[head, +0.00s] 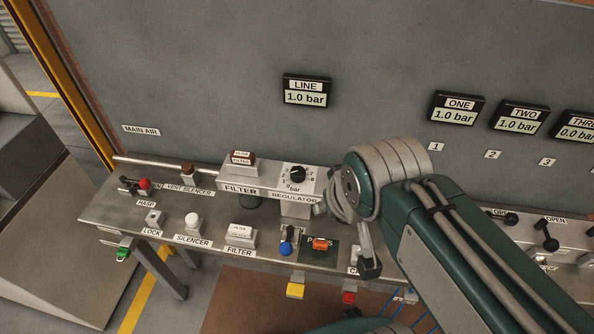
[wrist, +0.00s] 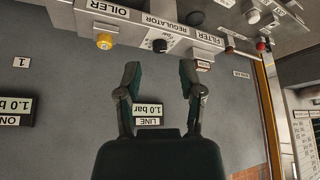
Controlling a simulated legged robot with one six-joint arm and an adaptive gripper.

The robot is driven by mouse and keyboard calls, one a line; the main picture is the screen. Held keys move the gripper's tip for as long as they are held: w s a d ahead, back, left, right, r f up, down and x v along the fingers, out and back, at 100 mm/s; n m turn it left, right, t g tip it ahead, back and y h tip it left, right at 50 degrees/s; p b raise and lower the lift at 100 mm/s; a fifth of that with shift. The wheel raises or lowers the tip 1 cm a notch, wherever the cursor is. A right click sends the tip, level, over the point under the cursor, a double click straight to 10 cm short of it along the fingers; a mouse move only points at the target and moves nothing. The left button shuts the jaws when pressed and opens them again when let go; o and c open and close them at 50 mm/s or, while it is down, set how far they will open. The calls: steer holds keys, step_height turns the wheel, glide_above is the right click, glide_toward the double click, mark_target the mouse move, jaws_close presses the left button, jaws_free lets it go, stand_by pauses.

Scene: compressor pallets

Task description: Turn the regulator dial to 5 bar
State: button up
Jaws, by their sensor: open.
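The regulator dial (head: 298,174) is a black knob on a white numbered face, on the unit labelled REGULATOR. It also shows in the wrist view (wrist: 159,45), which is upside down. Its pointer is too small to read. The LINE display (head: 306,91) reads 1.0 bar and also shows in the wrist view (wrist: 149,110). My gripper (head: 347,236) is to the right of the regulator and below it in the head view. In the wrist view my gripper (wrist: 159,73) has its two fingers apart, with nothing between them, and the dial lies beyond the fingertips, not touched.
The FILTER unit (head: 240,168) stands left of the regulator. A yellow-knobbed OILER (wrist: 104,41) is on its other side, hidden by my arm in the head view. A blue-knobbed lever (head: 286,248) and an orange part (head: 320,244) sit in front.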

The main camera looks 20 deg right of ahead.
steer(key=o, duration=0.5)
steer(key=shift+w+r+n, duration=0.15)
steer(key=shift+w+n, duration=0.2)
steer(key=shift+n, duration=0.05)
steer(key=n+g, duration=0.6)
steer(key=n, duration=1.5)
glide_above(297, 171)
step_height(297, 171, down, 4)
step_height(297, 171, down, 11)
steer(key=shift+f, duration=0.1)
steer(key=c, duration=1.1)
